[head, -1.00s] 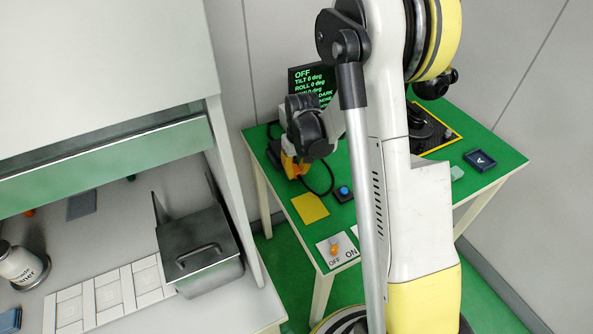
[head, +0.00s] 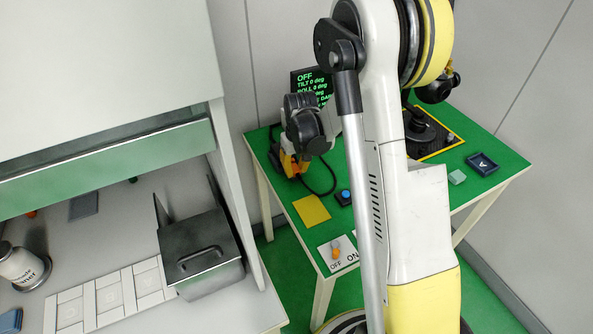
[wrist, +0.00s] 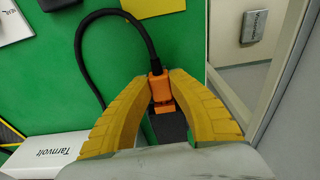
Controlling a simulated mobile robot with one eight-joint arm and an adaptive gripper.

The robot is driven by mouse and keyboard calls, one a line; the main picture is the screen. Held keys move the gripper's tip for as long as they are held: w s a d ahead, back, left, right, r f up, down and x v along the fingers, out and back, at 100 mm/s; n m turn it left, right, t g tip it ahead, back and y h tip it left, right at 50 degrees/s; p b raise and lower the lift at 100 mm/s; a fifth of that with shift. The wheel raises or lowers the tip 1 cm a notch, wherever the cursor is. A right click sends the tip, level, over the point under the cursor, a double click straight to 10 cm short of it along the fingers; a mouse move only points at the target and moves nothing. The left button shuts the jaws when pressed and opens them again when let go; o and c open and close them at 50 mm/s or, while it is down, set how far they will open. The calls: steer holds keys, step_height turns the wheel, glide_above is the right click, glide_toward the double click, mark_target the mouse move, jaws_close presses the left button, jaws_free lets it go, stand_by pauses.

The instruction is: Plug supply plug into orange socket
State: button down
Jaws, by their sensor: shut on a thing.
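The supply plug (wrist: 157,87) is an orange body with a black cable leaving its far end in the wrist view. My gripper (wrist: 158,79) has its two yellow fingers shut on it, one on each side. A lower orange piece (wrist: 165,106) shows just below the plug, by a dark block; I cannot tell whether it is part of the plug or the orange socket, or whether anything is seated. In the head view my gripper (head: 293,164) is low over the far left part of the green table, and its wrist hides most of the plug.
The green table (head: 480,205) holds a display (head: 312,83), a yellow sheet (head: 312,209), a blue button (head: 345,194) and an OFF/ON switch (head: 336,251). The black cable (wrist: 84,52) loops left of my gripper. A white Tarnvolt box (wrist: 45,150) lies near the left finger.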

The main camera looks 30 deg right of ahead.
mark_target(296, 170)
steer(key=shift+w, duration=0.3)
steer(key=c, duration=1.2)
jaws_free()
steer(key=shift+c, duration=0.2)
step_height(296, 170, up, 12)
steer(key=s, duration=0.1)
steer(key=shift+s, duration=0.2)
